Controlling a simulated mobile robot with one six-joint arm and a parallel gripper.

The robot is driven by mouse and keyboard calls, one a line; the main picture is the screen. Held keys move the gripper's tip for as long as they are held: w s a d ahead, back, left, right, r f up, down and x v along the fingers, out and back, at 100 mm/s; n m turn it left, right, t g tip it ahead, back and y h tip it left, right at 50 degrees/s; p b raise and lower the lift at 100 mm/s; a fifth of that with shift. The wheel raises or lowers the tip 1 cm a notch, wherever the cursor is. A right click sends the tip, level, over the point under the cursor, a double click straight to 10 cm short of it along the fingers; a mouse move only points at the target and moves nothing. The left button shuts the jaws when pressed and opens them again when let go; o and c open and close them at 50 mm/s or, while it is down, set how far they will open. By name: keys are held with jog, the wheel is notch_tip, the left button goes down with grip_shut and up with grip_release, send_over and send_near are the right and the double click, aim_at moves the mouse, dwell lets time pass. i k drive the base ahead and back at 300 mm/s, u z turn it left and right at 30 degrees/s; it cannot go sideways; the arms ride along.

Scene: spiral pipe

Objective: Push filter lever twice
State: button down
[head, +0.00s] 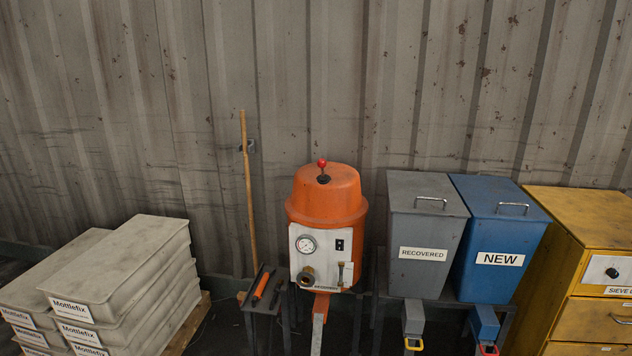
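An orange machine (330,192) with a domed lid stands at the centre against the wall. A short lever with a red ball knob (322,163) rises from the top of its lid and looks nearly upright. A pale panel (322,257) on its front carries a round gauge (306,244), a dark switch and a pipe outlet. No label in view names the filter lever, so I cannot tell for sure that the red-knobbed lever is it. My gripper is not in view.
A grey RECOVERED bin (421,225) and a blue NEW bin (497,220) stand right of the machine, then a yellow cabinet (580,235). Stacked Mottlefix boxes (120,262) lie at left. A wooden pole (248,190) leans on the wall by a small tool stand (262,300).

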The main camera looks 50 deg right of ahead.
aim_at(321, 163)
jog(key=z, duration=0.1)
jog(key=i, duration=0.95)
jog(key=u, duration=0.05)
